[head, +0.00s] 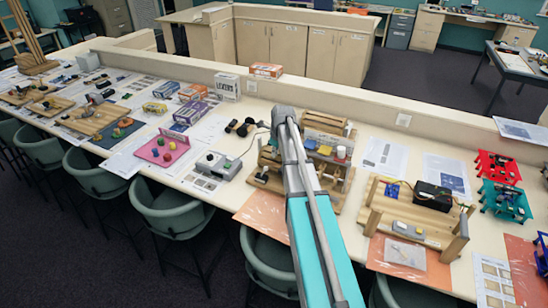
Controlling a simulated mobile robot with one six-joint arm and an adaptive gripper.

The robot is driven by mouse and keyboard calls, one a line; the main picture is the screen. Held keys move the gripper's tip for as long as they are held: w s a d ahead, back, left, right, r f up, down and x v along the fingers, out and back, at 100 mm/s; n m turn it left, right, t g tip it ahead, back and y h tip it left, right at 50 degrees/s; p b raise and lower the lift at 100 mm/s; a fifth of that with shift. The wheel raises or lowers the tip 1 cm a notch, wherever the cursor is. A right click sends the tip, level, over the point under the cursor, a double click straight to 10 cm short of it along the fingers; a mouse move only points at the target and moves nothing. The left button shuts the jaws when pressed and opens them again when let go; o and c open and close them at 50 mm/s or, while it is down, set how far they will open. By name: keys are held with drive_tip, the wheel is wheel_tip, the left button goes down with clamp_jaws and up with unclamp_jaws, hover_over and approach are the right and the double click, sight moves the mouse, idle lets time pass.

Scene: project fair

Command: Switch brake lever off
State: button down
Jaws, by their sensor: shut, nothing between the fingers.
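My arm reaches from the bottom of the head view up over the long table (240,178). Its far end is in front of a wooden mechanism (335,182) with rollers and coloured blocks, and it covers part of that mechanism. My gripper itself does not show; the arm links hide the area where it would be. I cannot make out a brake lever for certain, or its position. A second wooden frame (410,213) with a black box (433,196) stands to the right of the arm. A grey control box (217,166) with small knobs lies to the left.
Several green chairs, one of them (178,212) left of the arm, line the table's front edge. A low wall (350,102) runs behind. A pink board (161,150) and small boxes (189,112) lie left; red stands (497,168) lie right. Papers cover some tabletop.

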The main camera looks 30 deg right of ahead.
sight(266, 168)
drive_tip(key=shift+w+a+f+b, duration=0.15)
drive_tip(key=shift+w+f+b, duration=0.1)
drive_tip(key=shift+f+b, duration=1.3)
drive_tip(key=shift+w+a+f+b, duration=0.1)
drive_tip(key=shift+w+f+b, duration=0.15)
drive_tip(key=shift+f+b, duration=1.25)
drive_tip(key=shift+w+a+f+b, duration=0.15)
drive_tip(key=shift+w+f+b, duration=0.1)
drive_tip(key=shift+f+b, duration=1.25)
drive_tip(key=shift+f, duration=0.1)
drive_tip(key=shift+w+a+r+p, duration=0.3)
drive_tip(key=shift+w+p, duration=0.1)
drive_tip(key=shift+w+g, duration=0.1)
drive_tip(key=shift+g, duration=0.3)
drive_tip(key=shift+w+a+r+g+h+p, duration=0.35)
drive_tip(key=shift+w+a+g+h+p, duration=0.15)
drive_tip(key=shift+g+h, duration=0.35)
drive_tip(key=shift+w+a+r, duration=0.25)
drive_tip(key=shift+w+a, duration=0.1)
drive_tip(key=shift+w, duration=0.2)
drive_tip(key=shift+w+a, duration=0.6)
drive_tip(key=shift+w, duration=0.15)
drive_tip(key=shift+r+p, duration=0.15)
drive_tip(key=shift+p, duration=0.15)
